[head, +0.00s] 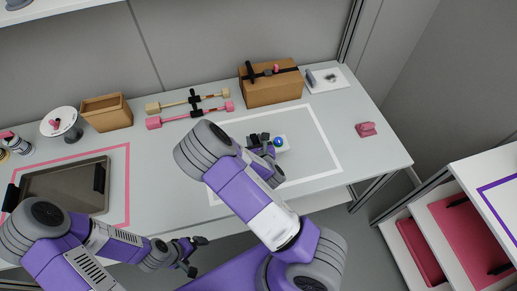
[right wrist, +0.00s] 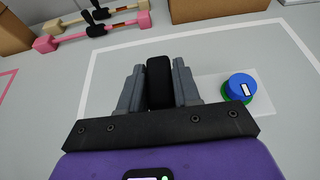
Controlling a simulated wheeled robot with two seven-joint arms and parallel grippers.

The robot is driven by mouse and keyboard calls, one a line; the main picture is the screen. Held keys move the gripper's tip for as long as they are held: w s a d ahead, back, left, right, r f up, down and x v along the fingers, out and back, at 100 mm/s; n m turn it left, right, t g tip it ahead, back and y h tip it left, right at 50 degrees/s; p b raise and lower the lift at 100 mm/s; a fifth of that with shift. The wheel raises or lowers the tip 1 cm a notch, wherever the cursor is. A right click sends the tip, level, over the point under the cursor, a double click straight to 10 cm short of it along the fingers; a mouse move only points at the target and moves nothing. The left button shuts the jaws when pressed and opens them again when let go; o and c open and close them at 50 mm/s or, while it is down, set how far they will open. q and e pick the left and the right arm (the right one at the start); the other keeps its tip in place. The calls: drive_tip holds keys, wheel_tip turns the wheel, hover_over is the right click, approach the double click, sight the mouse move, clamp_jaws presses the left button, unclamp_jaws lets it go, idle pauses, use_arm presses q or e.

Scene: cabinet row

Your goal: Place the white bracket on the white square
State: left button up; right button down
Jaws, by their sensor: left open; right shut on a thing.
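A white bracket (head: 285,149), a pale plate with a blue and green round knob, lies inside the white square (head: 325,138), a taped outline on the grey table. In the right wrist view its pale plate (right wrist: 208,88) reaches from my fingers to the knob. My right gripper (head: 262,141) is shut on an upright black piece (right wrist: 159,82), seemingly the bracket's handle. I cannot tell whether the bracket touches the table. My arm hides part of the square. My left gripper (head: 196,256) is open and empty in front of the table edge.
A pink square (head: 128,165) on the left holds a dark tray (head: 65,186). Dumbbell-like bars (head: 190,115), a wooden box (head: 106,111) and a cardboard box (head: 272,89) stand at the back. A pink block (head: 366,129) lies right. Shelves with pink trays (head: 420,250) stand lower right.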

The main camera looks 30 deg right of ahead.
wheel_tip(320, 180, down, 6)
drive_tip(key=shift+f+b, duration=0.15)
drive_tip(key=shift+b, duration=0.55)
drive_tip(key=shift+f, duration=0.1)
drive_tip(key=c, duration=0.8)
unclamp_jaws()
